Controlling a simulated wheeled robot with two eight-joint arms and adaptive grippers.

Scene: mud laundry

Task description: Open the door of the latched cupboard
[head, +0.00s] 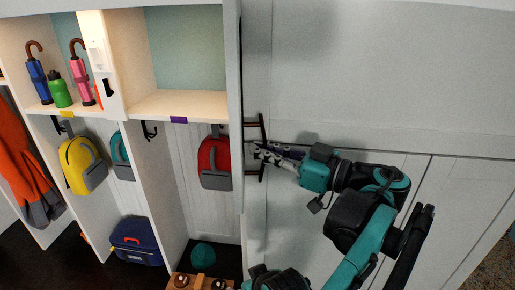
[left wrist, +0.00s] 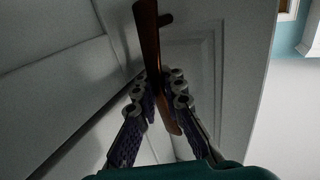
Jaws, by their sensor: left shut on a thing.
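The cupboard door (head: 340,75) is a large white panelled door on the right half of the head view. A dark bar handle (head: 262,122) stands upright near its left edge. My left gripper (head: 259,152) is shut on the middle of this handle. In the left wrist view the handle (left wrist: 148,40) looks brown and passes between the two fingers of the left gripper (left wrist: 161,92). Behind it is the pale panelled door face (left wrist: 205,50). I cannot tell whether the door stands slightly ajar. No separate latch can be made out. My right gripper is not in view.
Open cubbies left of the door hold a red backpack (head: 214,160), a yellow backpack (head: 82,165), a navy bag (head: 136,240) and a green bottle (head: 59,90). A wooden item (head: 190,281) with round brown things is at the bottom. A white shelf (head: 180,104) is empty.

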